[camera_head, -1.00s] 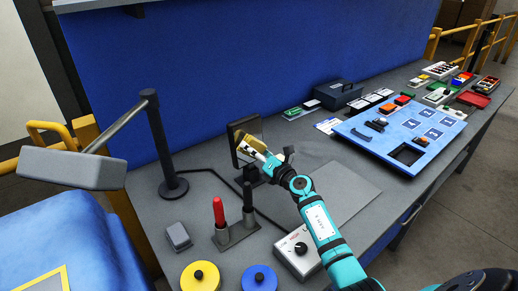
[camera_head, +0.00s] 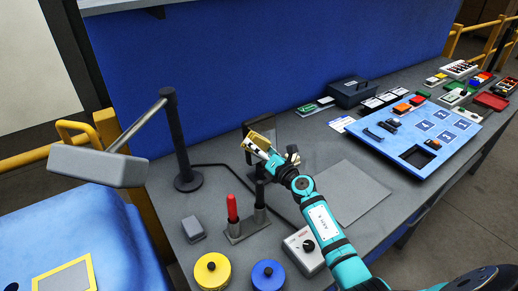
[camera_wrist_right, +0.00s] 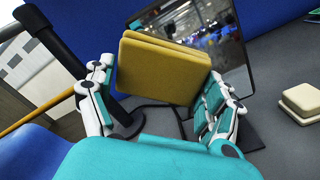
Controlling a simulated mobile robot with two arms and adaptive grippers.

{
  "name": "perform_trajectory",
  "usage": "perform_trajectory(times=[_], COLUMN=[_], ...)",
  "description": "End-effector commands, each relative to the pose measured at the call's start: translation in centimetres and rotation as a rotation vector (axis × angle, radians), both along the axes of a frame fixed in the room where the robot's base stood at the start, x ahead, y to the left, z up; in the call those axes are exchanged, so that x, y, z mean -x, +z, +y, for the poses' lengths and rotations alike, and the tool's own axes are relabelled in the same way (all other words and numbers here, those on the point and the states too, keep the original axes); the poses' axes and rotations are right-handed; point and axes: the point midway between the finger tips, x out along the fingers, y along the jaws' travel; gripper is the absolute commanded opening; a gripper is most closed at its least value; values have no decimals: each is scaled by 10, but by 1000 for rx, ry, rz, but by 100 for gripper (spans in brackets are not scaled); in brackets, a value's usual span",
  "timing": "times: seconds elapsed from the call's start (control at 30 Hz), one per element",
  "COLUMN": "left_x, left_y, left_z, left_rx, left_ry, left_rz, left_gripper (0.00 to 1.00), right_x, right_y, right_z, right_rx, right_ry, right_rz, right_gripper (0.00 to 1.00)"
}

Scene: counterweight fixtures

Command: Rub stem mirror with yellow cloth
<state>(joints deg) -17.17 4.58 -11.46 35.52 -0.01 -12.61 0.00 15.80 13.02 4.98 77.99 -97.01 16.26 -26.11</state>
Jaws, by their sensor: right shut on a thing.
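My right gripper (camera_wrist_right: 163,88) is shut on the yellow cloth (camera_wrist_right: 160,72), which looks like a folded, block-like pad between the fingers. The cloth also shows in the head view (camera_head: 254,147), at the end of my right arm. The stem mirror (camera_wrist_right: 227,45) is a dark-framed rectangular panel behind and to the right of the cloth in the wrist view. In the head view the mirror (camera_head: 262,126) stands on the grey table, partly hidden by the cloth and gripper. Whether the cloth touches the mirror I cannot tell. My left gripper is not in view.
A dark post with a grey block (camera_head: 97,166) on its arm stands left of the mirror. Red and black handles (camera_head: 232,208) stand upright in front. A grey dial box (camera_head: 303,250) and yellow and blue discs are nearer. A blue panel (camera_head: 415,135) lies right.

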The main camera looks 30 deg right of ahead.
Motion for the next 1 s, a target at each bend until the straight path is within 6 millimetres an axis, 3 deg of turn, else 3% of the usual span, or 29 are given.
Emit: perform_trajectory(times=[1.0], left_x=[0], left_y=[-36], left_z=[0], left_rx=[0], left_ry=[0], left_rz=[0], left_gripper=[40], right_x=[-16], right_y=[-2], right_z=[-72], right_rx=[3], right_ry=[-3], right_rz=[-2], right_gripper=[61])
